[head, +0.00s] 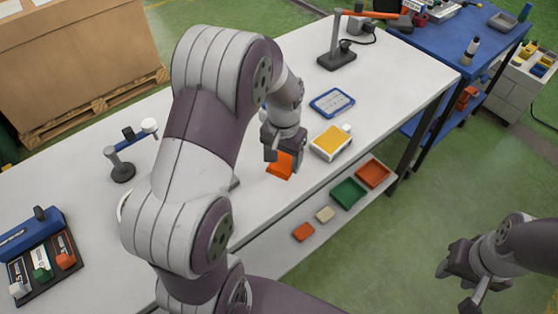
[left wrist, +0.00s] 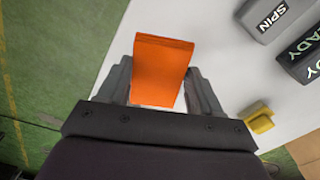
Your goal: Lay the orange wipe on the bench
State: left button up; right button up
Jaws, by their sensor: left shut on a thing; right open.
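The orange wipe (head: 281,165) is a small flat folded square at the bench's front edge in the head view. In the left wrist view the wipe (left wrist: 162,70) sits between the two fingers. My left gripper (head: 277,152) is shut on it, pointing down over the white bench (head: 262,205). I cannot tell whether the wipe touches the bench top. My right gripper (head: 462,285) is open and empty at the lower right, over the green floor and away from the bench.
A yellow-topped white box (head: 331,142) stands just right of the wipe, with a blue-framed tray (head: 332,102) behind it. A lamp-like stand (head: 337,55) is at the far end. Coloured bins (head: 348,193) lie on the lower shelf.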

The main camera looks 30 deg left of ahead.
aim_at(276, 164)
pick_arm(q)
jog(key=shift+w+a+f, duration=0.4)
jog(key=shift+a+f, duration=0.05)
jog(key=shift+a, duration=0.2)
jog(key=shift+w+a+f, duration=0.4)
jog(key=shift+a+f, duration=0.05)
jog(key=shift+a, duration=0.15)
notch_tip(276, 164, down, 4)
jog(key=shift+s+r+p, duration=0.15)
jog(key=shift+r+p, duration=0.05)
jog(key=shift+p, duration=0.1)
jog(key=shift+f, duration=0.2)
jog(key=shift+f, duration=0.1)
jog(key=o, duration=1)
jog(key=r, duration=1.2)
jog(key=shift+s+d, duration=0.15)
jog(key=shift+d, duration=0.1)
jog(key=shift+t, duration=0.7)
jog(key=s+d, duration=0.2)
jog(key=s, duration=0.2)
jog(key=s+d+f, duration=0.1)
jog(key=s+d, duration=0.2)
jog(key=s, duration=0.1)
jog(key=s+d, duration=0.2)
jog(key=s, duration=0.2)
jog(key=shift+s+d+f, duration=0.15)
jog(key=shift+d+f, duration=0.2)
jog(key=shift+f, duration=0.05)
